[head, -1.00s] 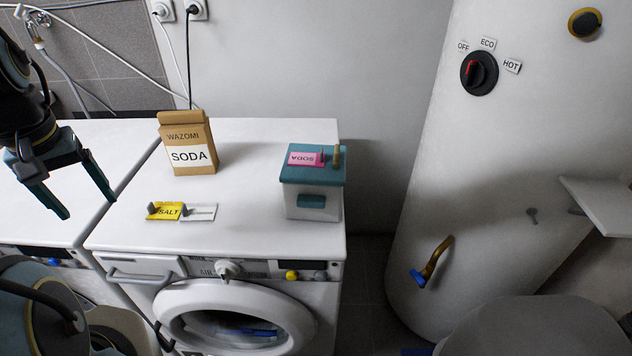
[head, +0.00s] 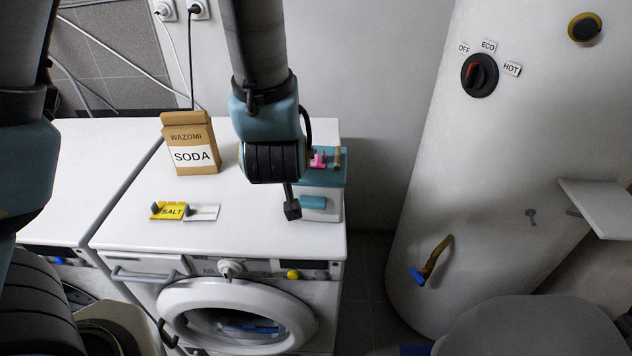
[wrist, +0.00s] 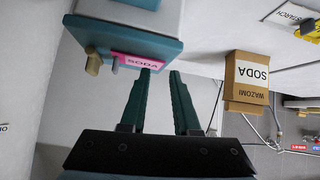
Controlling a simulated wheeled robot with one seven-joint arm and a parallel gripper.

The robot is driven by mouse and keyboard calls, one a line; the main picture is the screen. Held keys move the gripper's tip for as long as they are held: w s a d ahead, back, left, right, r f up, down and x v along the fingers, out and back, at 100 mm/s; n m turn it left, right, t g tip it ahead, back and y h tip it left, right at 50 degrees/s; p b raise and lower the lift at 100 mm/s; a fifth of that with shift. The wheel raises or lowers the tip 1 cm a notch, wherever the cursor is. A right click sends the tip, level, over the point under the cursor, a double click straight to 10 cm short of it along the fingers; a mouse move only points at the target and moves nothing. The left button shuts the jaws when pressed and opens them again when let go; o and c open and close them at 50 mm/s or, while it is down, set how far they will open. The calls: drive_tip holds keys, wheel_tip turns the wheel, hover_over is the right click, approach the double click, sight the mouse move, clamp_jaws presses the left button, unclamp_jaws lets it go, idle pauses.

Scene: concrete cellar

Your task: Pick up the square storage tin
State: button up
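The square storage tin (head: 334,206) stands at the right end of the washing machine top. It has a white body, a teal lid and a teal front plate; the lid bears a pink tag and a peg. My arm hides its left part in the head view. In the wrist view the tin (wrist: 96,18) is upside down at upper left, with the tag reading SODA. My gripper (wrist: 162,74) is open and empty, fingertips close to the tagged lid edge; contact cannot be told. In the head view my arm hides the fingers.
A brown SODA bag (head: 190,144) stands left of the tin on the washing machine (head: 130,232). A yellow SALT tag (head: 168,211) and a white tag (head: 202,212) lie in front of it. A white boiler (head: 440,190) stands to the right.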

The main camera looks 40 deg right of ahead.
sight(337, 154)
drive_tip(key=s+d+h+b, duration=0.1)
drive_tip(key=s+d+b, duration=0.1)
drive_tip(key=s+d+m+t+h+b, duration=0.1)
drive_tip(key=s+d, duration=0.1)
drive_tip(key=s+d+r+m+t+h+b, duration=0.1)
drive_tip(key=s+d+b, duration=0.1)
drive_tip(key=s, duration=0.1)
drive_tip(key=shift+d+b, duration=0.25)
drive_tip(key=shift+b, duration=0.05)
drive_tip(key=shift+p+x, duration=0.9)
drive_tip(key=shift+x, duration=0.75)
drive_tip(key=p+x, duration=0.1)
drive_tip(key=x, duration=0.2)
drive_tip(key=shift+w+r, duration=0.15)
drive_tip(key=shift+w, duration=0.05)
drive_tip(key=shift+w+d+f+p, duration=0.35)
drive_tip(key=shift+c, duration=0.3)
